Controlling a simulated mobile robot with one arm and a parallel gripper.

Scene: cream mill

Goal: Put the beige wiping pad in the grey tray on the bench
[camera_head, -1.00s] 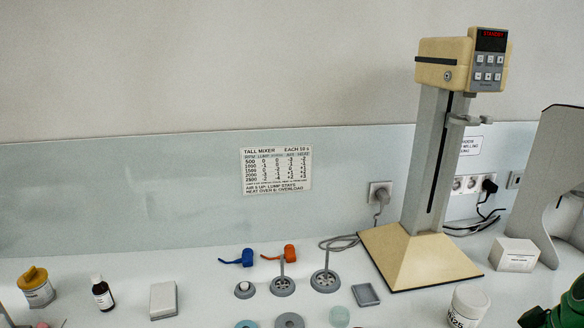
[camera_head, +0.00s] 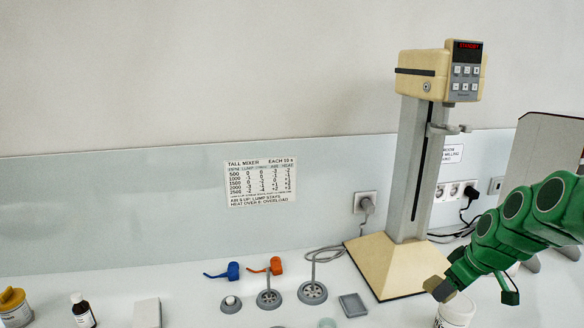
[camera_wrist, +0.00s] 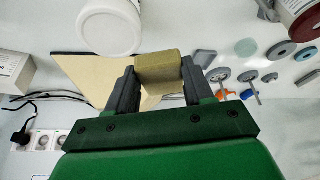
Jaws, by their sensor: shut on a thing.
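The beige wiping pad (camera_wrist: 158,66) is held between the two dark fingers of my gripper (camera_wrist: 156,84) in the wrist view. In the head view my gripper (camera_head: 440,287) is at the lower right with the pad's beige block at its tip, above and in front of the white jar (camera_head: 456,312). The small square grey tray (camera_head: 353,305) lies on the bench to the left of my gripper, in front of the mixer base. It looks empty and sits apart from the pad. A grey piece that looks like the tray shows right of the fingers in the wrist view (camera_wrist: 204,57).
The tall mixer (camera_head: 416,170) stands behind my gripper on a beige base. Left of the tray are grey round fittings (camera_head: 312,292), an orange clip (camera_head: 275,265) and a blue clip (camera_head: 232,271). A white box (camera_head: 147,313) and brown bottle (camera_head: 83,311) stand farther left.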

